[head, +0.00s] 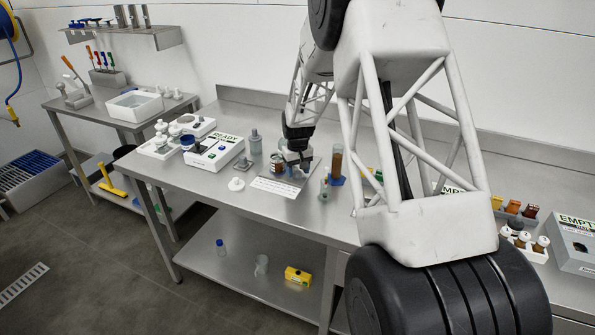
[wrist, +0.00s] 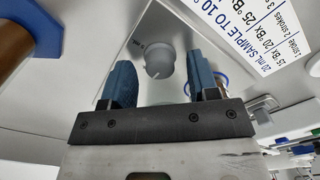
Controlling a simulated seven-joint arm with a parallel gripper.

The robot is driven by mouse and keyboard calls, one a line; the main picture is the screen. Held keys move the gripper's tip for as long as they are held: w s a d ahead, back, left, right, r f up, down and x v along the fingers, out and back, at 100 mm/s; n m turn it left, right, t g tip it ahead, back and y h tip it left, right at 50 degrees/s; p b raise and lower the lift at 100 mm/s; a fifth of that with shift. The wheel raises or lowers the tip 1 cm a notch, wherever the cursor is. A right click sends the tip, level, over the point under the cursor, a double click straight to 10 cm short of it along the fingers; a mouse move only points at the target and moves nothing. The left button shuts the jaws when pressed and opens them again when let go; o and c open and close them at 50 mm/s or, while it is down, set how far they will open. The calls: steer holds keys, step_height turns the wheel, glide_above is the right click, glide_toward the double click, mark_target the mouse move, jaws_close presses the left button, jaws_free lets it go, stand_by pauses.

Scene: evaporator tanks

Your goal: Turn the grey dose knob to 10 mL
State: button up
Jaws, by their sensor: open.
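The grey dose knob (wrist: 160,64) shows in the wrist view, on a pale face with small dark marks beside it. I cannot read its setting. My gripper (wrist: 162,68) is open, with one blue finger on each side of the knob in the picture. Gaps show between the fingers and the knob, and I cannot tell whether the fingertips reach down around it. In the head view my gripper (head: 297,158) is low over the middle of the steel bench, and the knob cannot be made out there.
A printed card (head: 275,190) lies in front of my gripper. A cylinder of amber liquid on a blue foot (head: 336,166) stands close at right. A grey bottle (head: 255,143) and a white READY box (head: 213,152) stand at left. The bench front is fairly clear.

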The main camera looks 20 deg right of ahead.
mark_target(297, 172)
step_height(297, 172, up, 7)
steer(key=shift+r, duration=0.2)
stand_by(0.4)
steer(key=shift+r, duration=0.1)
stand_by(0.3)
steer(key=shift+s+a+r, duration=0.15)
steer(key=shift+s+r, duration=0.05)
steer(key=s+a+r+t, duration=0.1)
steer(key=s+a+r, duration=0.4)
steer(key=s+r, duration=0.5)
steer(key=s+a+r, duration=0.5)
steer(key=s+r, duration=0.1)
steer(key=s, duration=0.7)
steer(key=s+a, duration=0.2)
steer(key=s, duration=1.1)
steer(key=s+a+t, duration=0.1)
steer(key=s+a, duration=0.2)
steer(key=s, duration=1)
steer(key=shift+f+t, duration=0.2)
steer(key=shift+t, duration=0.1)
